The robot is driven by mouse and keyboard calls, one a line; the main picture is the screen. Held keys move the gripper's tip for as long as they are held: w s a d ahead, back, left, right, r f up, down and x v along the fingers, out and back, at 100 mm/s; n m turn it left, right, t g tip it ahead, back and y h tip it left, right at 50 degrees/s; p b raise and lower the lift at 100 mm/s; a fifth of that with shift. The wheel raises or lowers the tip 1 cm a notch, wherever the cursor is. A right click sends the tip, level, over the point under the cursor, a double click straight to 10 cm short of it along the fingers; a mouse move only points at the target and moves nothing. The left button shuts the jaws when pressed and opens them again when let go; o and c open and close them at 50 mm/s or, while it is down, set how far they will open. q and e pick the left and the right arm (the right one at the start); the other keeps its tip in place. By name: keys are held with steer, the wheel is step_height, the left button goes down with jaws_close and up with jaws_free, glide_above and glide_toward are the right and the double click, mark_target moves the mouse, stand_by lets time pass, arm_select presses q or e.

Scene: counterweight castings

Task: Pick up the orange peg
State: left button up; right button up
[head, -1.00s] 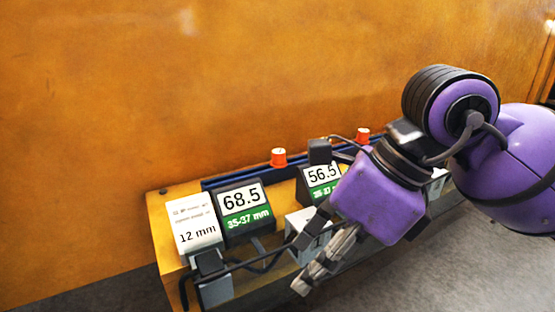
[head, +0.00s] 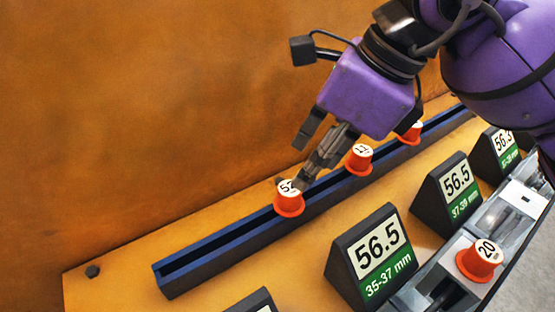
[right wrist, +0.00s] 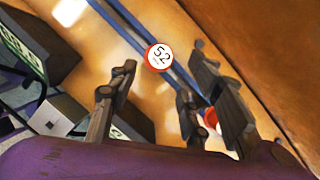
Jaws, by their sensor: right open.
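Several orange pegs with white numbered tops are in view. The one marked 52 (head: 289,202) stands upright in the blue slotted rail (head: 215,252). In the right wrist view this peg (right wrist: 158,57) shows ahead of my fingers, between their lines. My right gripper (head: 304,163) is open, just above and behind the 52 peg; contact cannot be told. Two more orange pegs (head: 358,160) (head: 409,134) stand farther along the rail. Another orange peg, marked 20 (head: 478,262), sits on a grey fixture at the lower right. My left gripper is not in view.
Black wedge signs reading 56.5 (head: 378,252) (head: 456,188) stand in front of the rail, beside grey metal fixtures (head: 505,215). An orange-brown wall (head: 150,110) rises close behind the rail. The rail's left part is empty.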

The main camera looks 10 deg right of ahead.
mark_target(292, 191)
steer(key=x, duration=0.3)
steer(key=shift+s+a+f, duration=0.15)
steer(key=shift+f, duration=0.05)
steer(key=x, duration=0.3)
steer(key=shift+a+f, duration=0.1)
steer(key=shift+f, duration=0.2)
steer(key=shift+a+f, duration=0.1)
steer(key=shift+f, duration=0.15)
steer(key=shift+c, duration=0.2)
steer(key=c, duration=0.5)
jaws_close()
steer(key=shift+r, duration=0.6)
step_height(292, 191, up, 2)
steer(key=shift+r, duration=0.2)
arm_select(q)
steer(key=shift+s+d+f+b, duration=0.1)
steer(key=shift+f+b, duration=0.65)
steer(key=shift+b, duration=0.15)
arm_select(e)
steer(key=s+d+r, duration=0.3)
steer(key=d+r, duration=0.6)
steer(key=d, duration=0.4)
steer(key=shift+d+r, duration=0.2)
steer(key=shift+d, duration=0.15)
